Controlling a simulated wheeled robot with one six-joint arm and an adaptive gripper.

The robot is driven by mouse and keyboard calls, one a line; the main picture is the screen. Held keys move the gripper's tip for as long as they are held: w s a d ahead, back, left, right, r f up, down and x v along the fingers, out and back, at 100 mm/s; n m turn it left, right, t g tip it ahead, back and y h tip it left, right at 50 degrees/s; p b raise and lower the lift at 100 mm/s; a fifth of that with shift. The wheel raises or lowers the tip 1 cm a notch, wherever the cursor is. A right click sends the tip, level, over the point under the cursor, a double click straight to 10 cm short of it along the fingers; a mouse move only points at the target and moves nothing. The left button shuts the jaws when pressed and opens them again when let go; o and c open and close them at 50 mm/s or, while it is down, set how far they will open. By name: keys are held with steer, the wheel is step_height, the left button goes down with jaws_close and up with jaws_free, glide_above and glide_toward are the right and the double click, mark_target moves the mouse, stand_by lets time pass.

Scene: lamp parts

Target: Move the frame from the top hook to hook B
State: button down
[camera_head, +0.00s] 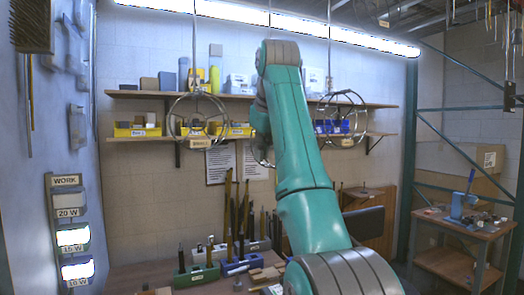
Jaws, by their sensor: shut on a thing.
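Round wire frames hang in front of the back shelves. One frame (170,122) hangs on the left from a thin rod, with a small label (200,143) at its lower part that I cannot read. Another frame (364,118) hangs to the right of my arm. A piece of a third ring (253,155) shows at the left edge of my arm, mostly hidden behind it. My arm rises through the middle and hides its own end, so my gripper and anything in it are out of sight. I cannot tell which hook is the top hook or hook B.
Two wall shelves (390,100) carry boxes and yellow and blue bins. A bench (130,275) below holds racks of upright tools. A panel with lit wattage boxes (75,240) stands close at left. A teal metal rack (411,180) and small table (457,225) are at right.

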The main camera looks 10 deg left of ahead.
steer(key=shift+f, duration=0.1)
steer(key=c, duration=1.2)
jaws_free()
steer(key=shift+c, duration=0.2)
